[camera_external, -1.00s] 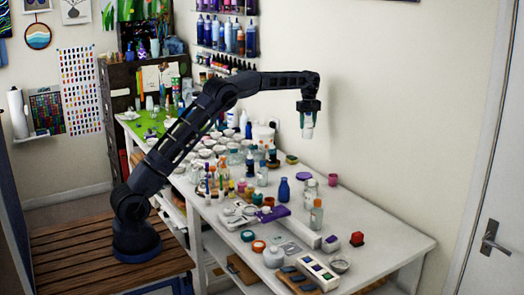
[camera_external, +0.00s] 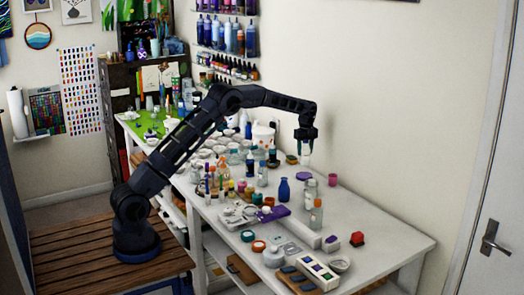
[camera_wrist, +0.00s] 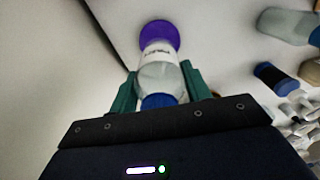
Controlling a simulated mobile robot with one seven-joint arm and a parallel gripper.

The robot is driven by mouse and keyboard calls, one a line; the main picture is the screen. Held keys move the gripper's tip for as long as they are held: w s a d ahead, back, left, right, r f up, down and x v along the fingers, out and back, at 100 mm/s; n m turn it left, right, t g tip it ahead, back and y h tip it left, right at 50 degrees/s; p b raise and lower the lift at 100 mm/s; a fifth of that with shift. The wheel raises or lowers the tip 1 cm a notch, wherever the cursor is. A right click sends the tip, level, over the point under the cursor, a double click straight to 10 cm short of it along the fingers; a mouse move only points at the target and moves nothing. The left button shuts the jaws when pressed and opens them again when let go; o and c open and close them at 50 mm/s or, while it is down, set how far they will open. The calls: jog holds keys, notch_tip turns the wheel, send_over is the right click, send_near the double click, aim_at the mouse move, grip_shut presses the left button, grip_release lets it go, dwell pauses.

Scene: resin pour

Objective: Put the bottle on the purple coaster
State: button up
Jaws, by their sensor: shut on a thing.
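My gripper (camera_external: 306,147) is shut on a clear bottle with a white label and a blue cap. In the wrist view the bottle (camera_wrist: 160,73) sits between the green fingers of my gripper (camera_wrist: 161,88), its cap toward me. The purple coaster (camera_wrist: 158,33) lies just beyond the bottle's base, which covers part of it. In the external view the bottle (camera_external: 305,159) hangs upright near the back of the table, over the coaster (camera_external: 303,176). A small gap seems to lie between them, but I cannot tell its size.
A blue bottle (camera_external: 284,190) and a clear bottle with an orange cap (camera_external: 316,217) stand nearby on the white table (camera_external: 400,238). A pink cup (camera_external: 332,180) is to the right. Several jars crowd the left side. The table's right end is mostly clear.

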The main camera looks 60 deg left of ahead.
aim_at(305, 159)
jog(key=shift+f, duration=2.8)
jog(key=shift+f, duration=0.15)
jog(key=o, duration=1.1)
